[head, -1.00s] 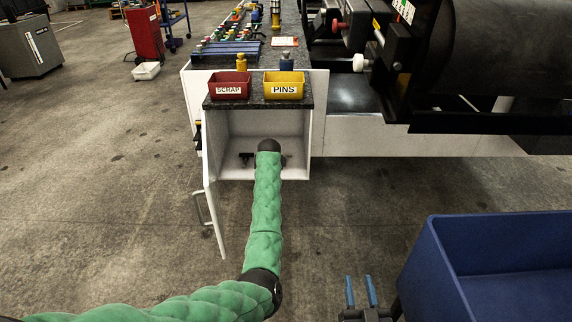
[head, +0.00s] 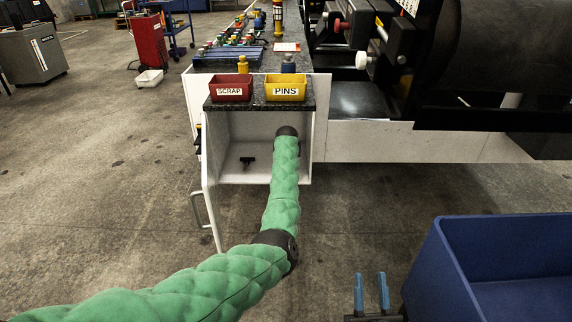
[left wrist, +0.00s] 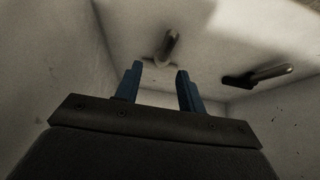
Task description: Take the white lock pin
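A pin with a pale, whitish crosspiece and a grey shaft (left wrist: 171,44) lies inside the cabinet, seen in the left wrist view; it looks like the white lock pin. My left gripper (left wrist: 157,76) is open and empty, its blue fingers apart, with this pin just beyond the fingertips. In the head view, my left arm reaches into the cabinet and hides that gripper and pin. A second pin with a black handle (left wrist: 238,79) lies to the side; it also shows as a dark T shape (head: 247,162). My right gripper (head: 371,291) is open and empty at the lower right.
The cabinet (head: 220,150) has close side walls, and its door (head: 208,205) stands open at the left. A red SCRAP bin (head: 230,87) and a yellow PINS bin (head: 285,88) stand on top. A blue tub (head: 450,270) is beside my right gripper.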

